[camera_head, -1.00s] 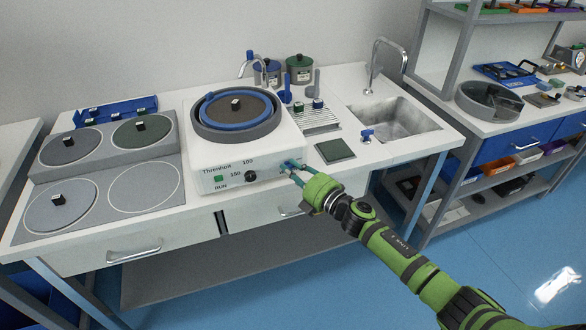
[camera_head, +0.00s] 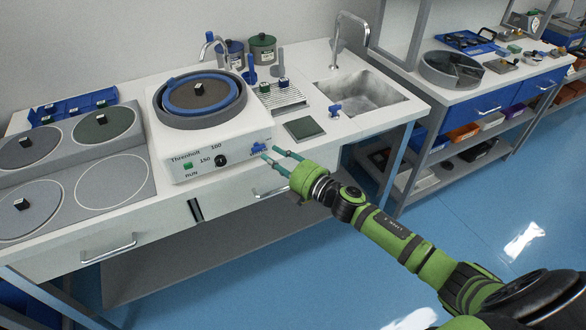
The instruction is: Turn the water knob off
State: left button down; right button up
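A white polishing machine (camera_head: 215,142) stands on the bench. It has a green RUN button (camera_head: 188,166), a black dial (camera_head: 221,160) and a blue knob (camera_head: 258,148) at the right end of its front panel. Small lettering under the blue knob is too small to read surely, and the knob's exact setting is unclear. My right gripper (camera_head: 270,153) is just in front and to the right of this knob. Its two teal fingers are parted with a gap between them and appear empty. Another blue knob (camera_head: 335,110) stands beside the sink (camera_head: 362,92). My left gripper is out of view.
A dark green square pad (camera_head: 304,128) and a drain grate (camera_head: 280,98) lie right of the machine. A curved tap (camera_head: 347,32) stands behind the sink. A drawer handle (camera_head: 109,249) juts from the bench front. Blue floor in front is open.

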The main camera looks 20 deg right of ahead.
jog(key=v, duration=0.7)
jog(key=shift+s, duration=0.25)
jog(key=shift+d, duration=0.1)
jog(key=s+d+f+m+g+h, duration=0.1)
jog(key=s+d+f+m+h, duration=0.2)
jog(key=f, duration=0.5)
jog(key=d+f+m+g+h, duration=0.15)
jog(key=f+m, duration=0.25)
jog(key=f, duration=0.5)
jog(key=s+d+f+m+g+h, duration=0.1)
jog(key=s+f+m+g, duration=0.15)
jog(key=s+f, duration=0.4)
jog(key=s+d+f+m+g+h, duration=0.15)
jog(key=s+f+m, duration=0.25)
jog(key=f, duration=0.5)
jog(key=s+a+f+m+g, duration=0.2)
jog(key=s+f, duration=0.3)
jog(key=s, duration=0.5)
jog(key=s+a+f+m+g, duration=0.2)
jog(key=s+a+f+g, duration=0.2)
jog(key=s, duration=0.7)
jog(key=s+a+f+m+g, duration=0.3)
jog(key=s+f, duration=0.4)
jog(key=s, duration=0.4)
jog(key=shift+p, duration=0.45)
